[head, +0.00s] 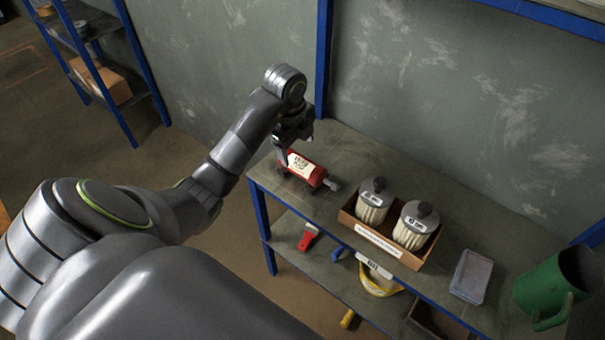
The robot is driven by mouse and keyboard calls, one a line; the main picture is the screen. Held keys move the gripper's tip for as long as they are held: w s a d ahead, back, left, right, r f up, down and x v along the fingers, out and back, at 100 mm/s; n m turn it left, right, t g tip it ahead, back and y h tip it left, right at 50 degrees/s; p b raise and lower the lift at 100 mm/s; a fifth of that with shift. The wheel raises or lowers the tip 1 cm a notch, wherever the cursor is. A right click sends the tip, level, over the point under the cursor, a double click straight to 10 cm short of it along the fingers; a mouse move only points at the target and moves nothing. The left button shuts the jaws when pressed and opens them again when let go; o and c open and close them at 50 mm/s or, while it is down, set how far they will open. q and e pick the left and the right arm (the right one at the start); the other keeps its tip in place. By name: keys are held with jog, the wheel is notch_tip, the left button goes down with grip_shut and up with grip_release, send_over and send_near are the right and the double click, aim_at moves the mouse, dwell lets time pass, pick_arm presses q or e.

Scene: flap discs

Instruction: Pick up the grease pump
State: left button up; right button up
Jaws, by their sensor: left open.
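The grease pump is most likely the red cylinder (307,169) with a white label and a grey end piece, lying on its side near the left end of the shelf top. My left gripper (283,156) is open, pointing down at the cylinder's left end. One finger shows beside that end; the other is hidden, and I cannot tell whether it touches. My right gripper is out of view.
A cardboard tray (349,220) with two white filters stands right of the cylinder. Farther right are a grey flat box (471,276) and a green can (546,290). A blue post (323,60) rises behind. A red-handled tool (308,237) lies on the lower shelf.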

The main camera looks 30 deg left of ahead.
aim_at(302, 161)
pick_arm(q)
jog(key=shift+w+f+b, duration=0.15)
jog(key=shift+f+b, duration=0.4)
jog(key=shift+f, duration=0.25)
jog(key=shift+w+f+b, duration=0.1)
jog(key=shift+f+b, duration=0.45)
jog(key=shift+f, duration=0.2)
jog(key=f, duration=0.2)
jog(key=d+f, duration=0.1)
jog(key=f, duration=0.1)
jog(key=shift+w+d, duration=0.1)
jog(key=shift+d, duration=0.05)
jog(key=shift+w+f, duration=0.1)
jog(key=shift+f, duration=0.3)
grip_shut()
